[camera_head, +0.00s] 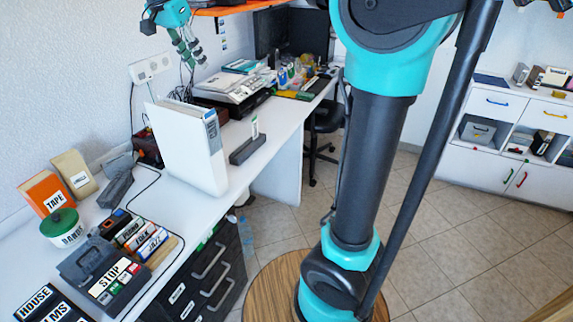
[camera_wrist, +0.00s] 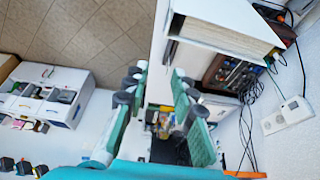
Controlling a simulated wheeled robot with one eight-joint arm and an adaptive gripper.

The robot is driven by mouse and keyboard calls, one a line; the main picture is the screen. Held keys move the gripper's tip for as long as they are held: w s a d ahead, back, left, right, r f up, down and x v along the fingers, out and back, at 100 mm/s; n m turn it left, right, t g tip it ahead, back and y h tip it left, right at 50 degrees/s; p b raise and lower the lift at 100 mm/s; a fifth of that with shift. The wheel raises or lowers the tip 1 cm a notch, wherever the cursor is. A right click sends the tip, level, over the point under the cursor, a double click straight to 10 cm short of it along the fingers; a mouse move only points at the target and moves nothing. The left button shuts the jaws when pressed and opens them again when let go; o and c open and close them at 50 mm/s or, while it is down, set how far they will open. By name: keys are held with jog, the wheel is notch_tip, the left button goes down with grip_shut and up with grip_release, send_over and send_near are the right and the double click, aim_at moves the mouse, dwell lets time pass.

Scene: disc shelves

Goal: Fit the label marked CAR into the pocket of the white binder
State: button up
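The white binder (camera_head: 187,150) stands upright on the white desk, its narrow spine facing right. A blue-grey patch shows near the top of the spine; I cannot tell whether it is the pocket. A small pale label (camera_head: 254,128) stands upright in a dark block (camera_head: 247,149) just right of the binder; its text is too small to read. My gripper (camera_head: 190,58) hangs above and behind the binder, apart from both. In the wrist view my gripper (camera_wrist: 160,72) has its green fingers spread with nothing between them, and the binder (camera_wrist: 225,22) is at the upper right.
A STOP box (camera_head: 105,275), several marked cases, a green-lidded tin (camera_head: 63,228) and an orange TAPE box (camera_head: 46,193) crowd the near desk. Papers and a monitor (camera_head: 290,32) stand farther back. Cables run along the wall. Desk around the dark block is clear.

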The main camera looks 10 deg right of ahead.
jog(key=d+f+n+y, duration=0.1)
jog(key=d+f+n, duration=0.2)
jog(key=d+f, duration=0.85)
jog(key=s+d+f+n, duration=0.1)
jog(key=s+d+f, duration=0.3)
jog(key=f, duration=0.5)
jog(key=s+d+f+n+y, duration=0.1)
jog(key=s+d+f+n, duration=0.1)
jog(key=s+d+f, duration=0.3)
jog(key=s+d+f+n+t+y, duration=0.1)
jog(key=s+d+f, duration=0.3)
jog(key=s+f, duration=0.4)
notch_tip(320, 180, down, 6)
jog(key=shift+s+d+r+n, duration=0.1)
jog(key=shift+s+d+n, duration=0.05)
jog(key=shift+n, duration=0.45)
